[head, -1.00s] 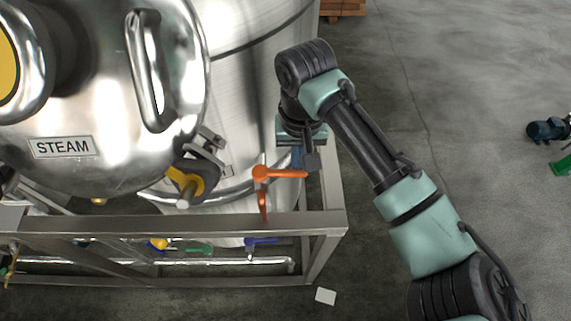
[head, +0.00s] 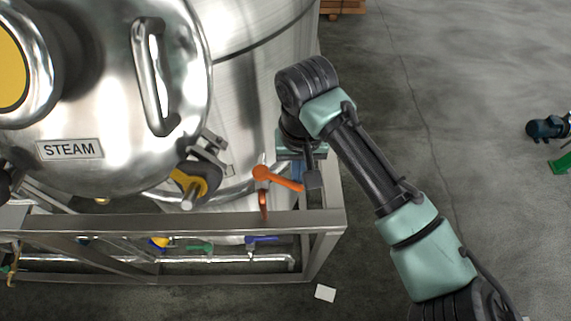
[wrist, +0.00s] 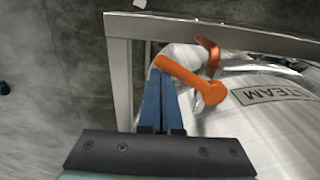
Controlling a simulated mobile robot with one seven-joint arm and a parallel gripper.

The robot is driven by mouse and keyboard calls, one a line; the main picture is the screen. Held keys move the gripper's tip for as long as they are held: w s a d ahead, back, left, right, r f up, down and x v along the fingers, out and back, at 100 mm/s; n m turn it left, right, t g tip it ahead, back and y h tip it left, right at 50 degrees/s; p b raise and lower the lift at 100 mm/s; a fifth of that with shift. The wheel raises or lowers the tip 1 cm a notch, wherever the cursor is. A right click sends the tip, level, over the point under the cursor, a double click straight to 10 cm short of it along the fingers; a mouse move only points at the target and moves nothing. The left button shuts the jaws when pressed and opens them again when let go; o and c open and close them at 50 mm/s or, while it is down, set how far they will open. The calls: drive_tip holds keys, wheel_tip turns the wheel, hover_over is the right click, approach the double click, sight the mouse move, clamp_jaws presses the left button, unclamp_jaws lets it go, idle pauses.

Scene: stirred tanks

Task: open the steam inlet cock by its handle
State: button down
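The orange cock handle (head: 281,180) juts right from its round hub, angled down toward the front, in the head view. In the wrist view the handle (wrist: 185,77) runs from its hub up and left to the tips of my blue fingers. My gripper (wrist: 160,72) has its fingers close together, with only a thin gap and nothing visible between them. The handle's free end lies against or just over the fingertips; the exact contact is hidden. In the head view my gripper (head: 297,170) is partly hidden by my wrist.
A second orange part (head: 263,203) hangs below the hub near the steel frame rail (head: 200,223). The tank with the STEAM plate (head: 70,149) stands left. Blue (head: 262,239) and green (head: 200,248) handles sit low inside the frame.

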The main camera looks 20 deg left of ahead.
drive_tip(key=shift+w+a, duration=0.15)
drive_tip(key=shift+w, duration=0.2)
wheel_tip(320, 180, up, 7)
drive_tip(key=p, duration=0.7)
idle(0.5)
idle(0.6)
